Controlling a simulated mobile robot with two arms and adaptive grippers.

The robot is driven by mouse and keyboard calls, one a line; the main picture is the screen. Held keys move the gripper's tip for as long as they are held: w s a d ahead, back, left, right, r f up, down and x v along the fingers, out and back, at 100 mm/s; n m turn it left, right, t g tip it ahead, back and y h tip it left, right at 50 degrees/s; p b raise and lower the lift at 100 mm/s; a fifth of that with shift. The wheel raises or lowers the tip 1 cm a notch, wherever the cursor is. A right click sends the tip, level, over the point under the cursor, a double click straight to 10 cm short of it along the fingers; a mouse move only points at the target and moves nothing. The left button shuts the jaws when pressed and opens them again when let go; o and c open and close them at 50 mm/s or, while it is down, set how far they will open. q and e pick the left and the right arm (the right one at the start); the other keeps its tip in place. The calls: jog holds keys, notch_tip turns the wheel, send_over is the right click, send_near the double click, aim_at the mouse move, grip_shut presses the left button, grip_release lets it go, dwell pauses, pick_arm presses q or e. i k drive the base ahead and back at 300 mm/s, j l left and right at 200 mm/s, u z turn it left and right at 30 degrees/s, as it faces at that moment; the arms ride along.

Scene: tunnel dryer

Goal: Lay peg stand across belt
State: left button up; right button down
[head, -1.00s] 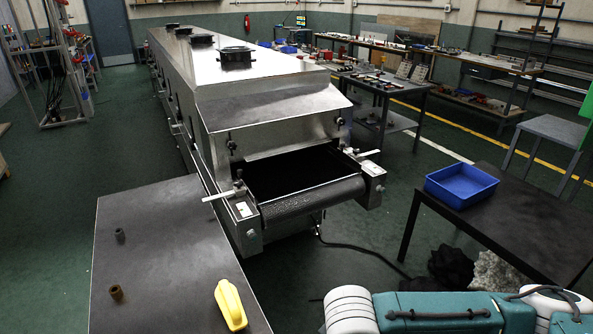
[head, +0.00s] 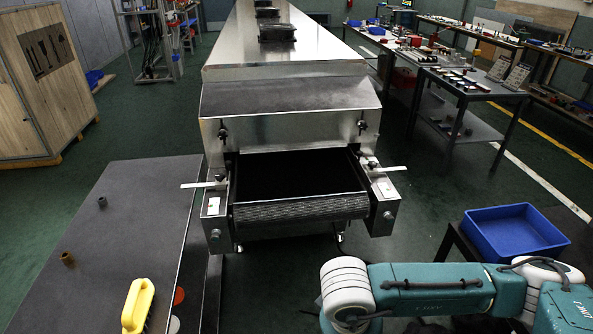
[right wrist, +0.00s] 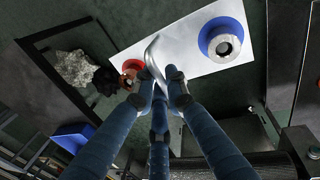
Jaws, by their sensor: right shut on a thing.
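My right gripper (right wrist: 157,86) is in the right wrist view, its blue fingers closed around a curved silver rod (right wrist: 154,55). A white plate lies beyond it, with a blue disc (right wrist: 205,38) around a grey ring and a red disc (right wrist: 133,66) at its left end. I take plate and rod to be the peg stand (right wrist: 187,58); how they join is hidden. The belt (head: 300,207) comes out of the dryer's mouth in the head view, bare at its front; its roller end (right wrist: 240,165) shows at the wrist view's bottom. My left gripper is not in view.
Side blocks with metal tabs (head: 214,205) flank the belt. A table (head: 125,210) at left holds a yellow handled thing (head: 138,306) and two small brown pieces. A blue tray (head: 512,233) is at right.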

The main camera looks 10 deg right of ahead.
aim_at(298, 180)
jog(key=i+l+u, duration=0.3)
jog(key=l, duration=0.3)
jog(key=i+l+u, duration=0.1)
jog(key=i+l, duration=0.2)
jog(key=i+l+u, duration=0.15)
jog(key=l, duration=0.25)
jog(key=i+l+u, duration=0.15)
jog(key=l, duration=0.25)
jog(key=i+l+u, duration=0.15)
jog(key=l, duration=0.2)
